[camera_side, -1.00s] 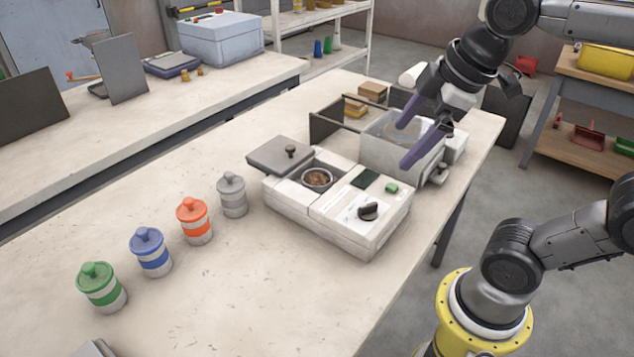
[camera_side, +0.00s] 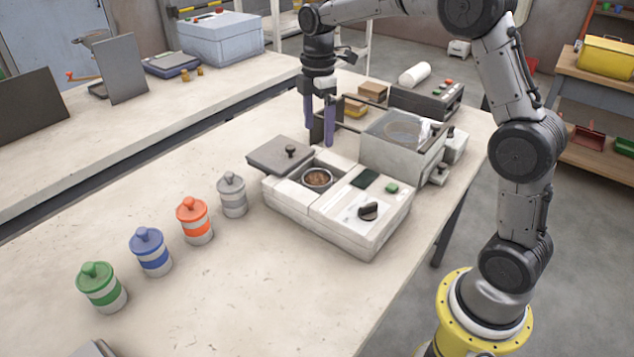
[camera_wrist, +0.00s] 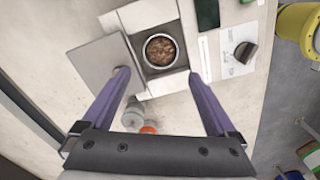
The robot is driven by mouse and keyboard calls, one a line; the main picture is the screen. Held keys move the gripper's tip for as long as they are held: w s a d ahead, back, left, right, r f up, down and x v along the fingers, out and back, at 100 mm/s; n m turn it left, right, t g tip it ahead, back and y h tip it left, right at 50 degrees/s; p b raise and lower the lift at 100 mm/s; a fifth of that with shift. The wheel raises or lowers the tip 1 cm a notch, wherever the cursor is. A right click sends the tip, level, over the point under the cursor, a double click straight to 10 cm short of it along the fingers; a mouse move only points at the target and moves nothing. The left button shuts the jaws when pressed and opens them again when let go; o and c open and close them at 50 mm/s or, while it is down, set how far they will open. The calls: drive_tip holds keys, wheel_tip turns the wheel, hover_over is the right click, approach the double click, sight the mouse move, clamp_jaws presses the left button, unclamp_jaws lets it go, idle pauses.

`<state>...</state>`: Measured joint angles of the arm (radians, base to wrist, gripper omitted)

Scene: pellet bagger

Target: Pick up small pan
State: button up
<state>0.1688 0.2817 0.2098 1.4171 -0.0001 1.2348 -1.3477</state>
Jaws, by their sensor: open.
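The small pan (camera_side: 317,178) is a round metal cup filled with brown pellets. It sits in the square recess of the white bench unit (camera_side: 345,232). In the wrist view the pan (camera_wrist: 161,51) shows near the top middle, beyond and between my fingertips. My gripper (camera_side: 318,140) has two purple fingers pointing down, behind and above the recess in the side view. It is open and empty, and its fingers (camera_wrist: 160,75) are spread wide in the wrist view. The fingers appear apart from the pan.
A grey lid with a knob (camera_side: 281,155) lies left of the recess. A clear-topped box (camera_side: 385,160) stands right of my gripper. Several lidded jars, including an orange one (camera_side: 194,220), stand at left.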

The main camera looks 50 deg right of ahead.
hover_over(317, 183)
drive_tip(key=f, duration=0.7)
drive_tip(key=shift+d+f, duration=0.2)
drive_tip(key=shift+a+f, duration=0.2)
drive_tip(key=shift+f, duration=2.45)
drive_tip(key=shift+c, duration=0.3)
drive_tip(key=c, duration=0.9)
